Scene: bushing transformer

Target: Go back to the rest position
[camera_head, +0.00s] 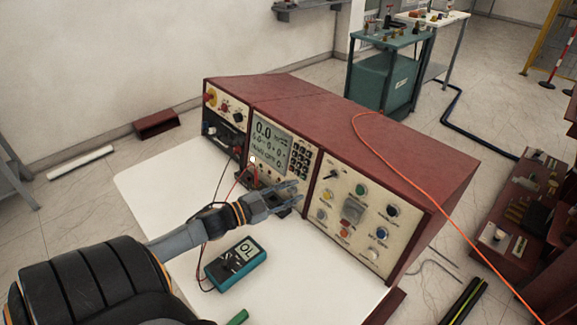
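My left gripper (290,195) reaches in from the lower left, in front of the red test console (400,150). Its two fingers look parted, with nothing seen between them. The fingertips overlap the lower front of the console, near the seam between the screen panel (270,150) and the knob panel (355,215). I cannot tell whether they touch it. My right gripper is not in view.
A teal multimeter (236,264) reading "OL" lies on the white table (165,195), with red and black leads beside my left arm. An orange cable (430,185) crosses the console top. A teal cabinet (385,75) stands behind. The table's left side is clear.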

